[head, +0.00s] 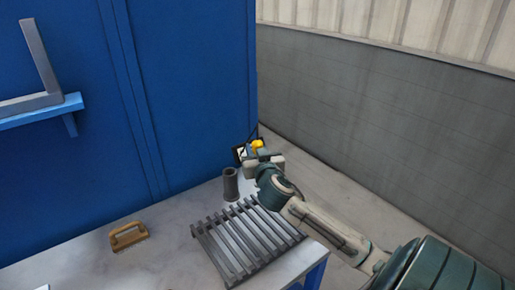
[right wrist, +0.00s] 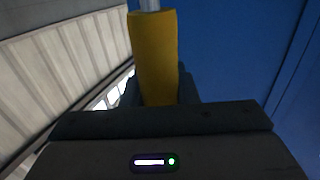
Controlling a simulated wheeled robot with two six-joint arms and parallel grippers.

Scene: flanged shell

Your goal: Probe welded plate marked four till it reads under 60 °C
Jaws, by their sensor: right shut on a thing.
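My right gripper (head: 257,153) is at the back right of the bench, beyond the slatted rack. It is shut on a yellow handle (right wrist: 155,60). In the right wrist view a pale metal shaft (right wrist: 150,5) runs from the handle's end out of the top edge. The handle shows in the head view as a small yellow patch (head: 258,144). I can make out no plate marked four and no temperature reading. My left gripper is in neither view.
A grey slatted rack (head: 245,240) lies on the bench (head: 175,235). A dark grey cylinder (head: 230,185) stands behind it, and a wooden-handled brush (head: 129,236) lies left. A small dark-framed item (head: 239,153) is partly hidden beside my gripper. A blue panel (head: 190,90) rises behind.

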